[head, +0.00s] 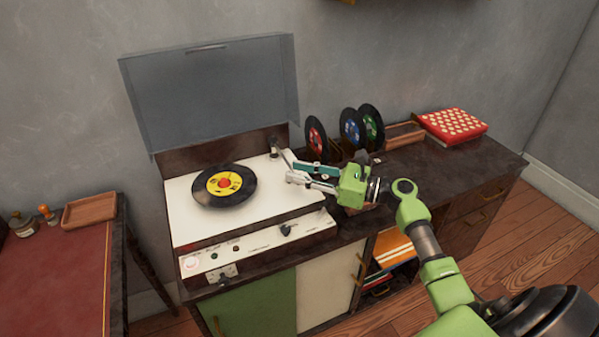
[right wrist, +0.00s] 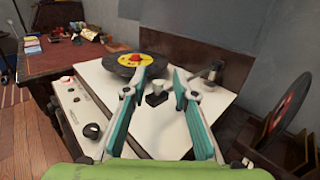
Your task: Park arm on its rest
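The record player (head: 250,215) has a white deck and a raised smoky lid. Its tonearm (head: 285,157) shows as a thin grey bar at the deck's back right, running from its pivot toward my fingers; its far end is hard to make out. The pivot (right wrist: 212,75) shows beyond my right-hand finger in the right wrist view. My right gripper (head: 292,172) is over the deck's right part. Its teal fingers (right wrist: 155,88) are apart, with a small dark block with a pale top (right wrist: 157,94) showing between them. I cannot tell whether they touch it. My left gripper is not in view.
A black record with a yellow label (head: 224,186) lies on the platter, left of my gripper. Several records (head: 352,127) stand upright behind it. A red dotted box (head: 453,125) lies on the cabinet's right. A red-topped desk (head: 60,265) stands at left.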

